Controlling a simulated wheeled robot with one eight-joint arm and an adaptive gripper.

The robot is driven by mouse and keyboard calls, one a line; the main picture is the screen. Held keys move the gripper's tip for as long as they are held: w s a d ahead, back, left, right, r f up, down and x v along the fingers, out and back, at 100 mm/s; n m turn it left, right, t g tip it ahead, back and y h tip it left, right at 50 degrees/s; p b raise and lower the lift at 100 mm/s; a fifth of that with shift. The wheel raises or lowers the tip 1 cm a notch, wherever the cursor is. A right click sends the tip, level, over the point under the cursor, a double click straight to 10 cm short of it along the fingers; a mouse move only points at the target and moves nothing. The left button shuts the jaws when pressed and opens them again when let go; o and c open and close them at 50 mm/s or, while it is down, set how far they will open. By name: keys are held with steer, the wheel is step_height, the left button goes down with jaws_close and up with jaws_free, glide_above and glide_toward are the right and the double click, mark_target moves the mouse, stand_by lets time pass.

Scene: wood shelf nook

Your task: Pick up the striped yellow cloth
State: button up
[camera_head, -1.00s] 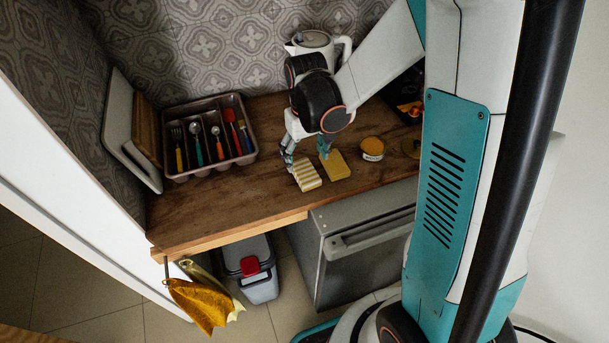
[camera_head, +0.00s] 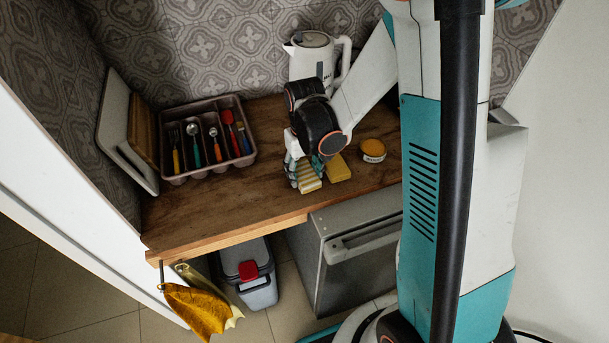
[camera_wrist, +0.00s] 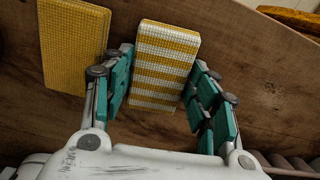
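The striped yellow and white cloth (camera_wrist: 163,66) lies as a folded block on the wooden counter, near its front edge. In the head view the striped cloth (camera_head: 309,186) is partly covered by my gripper. My gripper (camera_wrist: 162,90) is open, with its teal-padded fingers on either side of the cloth's near end. Gaps seem to show between the pads and the cloth, the left pad being very close to it. A plain yellow cloth (camera_wrist: 73,45) lies beside it, just outside the left finger; it also shows in the head view (camera_head: 338,169).
A cutlery tray (camera_head: 208,175) stands at the counter's left, a white kettle (camera_head: 312,57) at the back, and a yellow-topped jar (camera_head: 373,149) to the right. A yellow cloth (camera_head: 203,306) hangs below the counter edge. The counter (camera_head: 215,210) is clear left of the gripper.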

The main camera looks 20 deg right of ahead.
mark_target(305, 172)
steer(key=shift+c, duration=1.2)
step_height(305, 172, up, 20)
steer(key=p, duration=0.5)
steer(key=shift+p, duration=0.4)
steer(key=shift+f, duration=0.1)
